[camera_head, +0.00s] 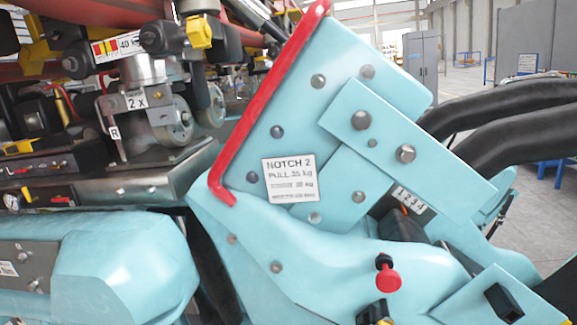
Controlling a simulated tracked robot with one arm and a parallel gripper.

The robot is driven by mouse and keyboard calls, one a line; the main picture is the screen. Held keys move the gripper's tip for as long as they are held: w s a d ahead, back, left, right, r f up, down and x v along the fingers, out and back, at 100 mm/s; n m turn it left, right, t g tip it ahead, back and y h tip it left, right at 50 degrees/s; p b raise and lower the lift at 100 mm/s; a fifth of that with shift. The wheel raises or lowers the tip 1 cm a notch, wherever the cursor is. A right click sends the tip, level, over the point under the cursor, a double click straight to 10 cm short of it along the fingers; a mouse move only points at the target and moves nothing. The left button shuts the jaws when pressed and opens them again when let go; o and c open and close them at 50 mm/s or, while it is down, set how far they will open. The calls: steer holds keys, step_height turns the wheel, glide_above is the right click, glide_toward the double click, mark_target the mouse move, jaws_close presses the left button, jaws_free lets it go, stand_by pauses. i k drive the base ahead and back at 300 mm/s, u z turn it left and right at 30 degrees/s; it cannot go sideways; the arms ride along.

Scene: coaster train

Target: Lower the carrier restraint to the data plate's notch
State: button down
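The turquoise carrier (330,250) fills the middle and right of the view. Its white data plate (290,180) is bolted to the side panel and reads "NOTCH 2, PULL 35 kg", with smaller lines below. A small dark notch scale (410,201) with white digits and an orange-red mark sits right of the plate; I cannot tell which digit the mark meets. Thick black curved tubes (500,108), which look like the restraint, reach out at the right; their ends are hidden or cut off. My gripper is not in view.
A red edge bar (262,105) runs along the carrier's panel. A red knob (388,278) sticks out low on the carrier. At left are wheel assemblies (170,124) and a grey metal beam (110,185). Grey cabinets (422,62) and open floor lie behind at right.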

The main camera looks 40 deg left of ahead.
mark_target(532, 118)
steer(key=u, duration=0.2)
steer(key=k, duration=0.35)
steer(key=z, duration=0.9)
steer(key=i, duration=1.4)
steer(key=u, duration=0.5)
